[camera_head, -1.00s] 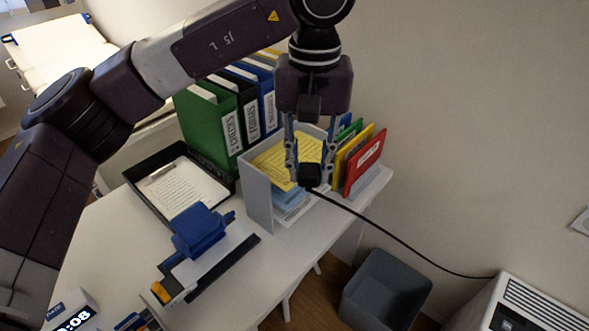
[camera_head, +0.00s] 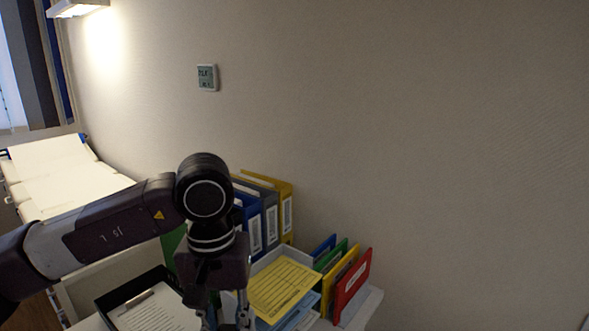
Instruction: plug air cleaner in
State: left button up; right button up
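My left gripper (camera_head: 224,316) points down at the bottom edge of the head view, in front of the paper tray on the desk. Its fingertips are cut off by the frame edge. The finger spacing looks the same as a second ago, when the fingers were shut on the black plug with its cable. The plug, the cable and the air cleaner are out of view now. No wall socket shows. My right gripper is not in view.
The desk holds a black tray with a clipboard (camera_head: 150,312), a paper tray with yellow sheets (camera_head: 281,288), upright binders (camera_head: 271,222) and a red folder (camera_head: 352,284). A small wall display (camera_head: 207,78) hangs above. The wall to the right is bare.

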pick_arm(q)
jog(key=s+a+f, duration=0.4)
jog(key=s+a, duration=0.1)
jog(key=a, duration=0.3)
jog(key=shift+f, duration=0.35)
jog(key=s+f, duration=0.4)
jog(key=f, duration=0.1)
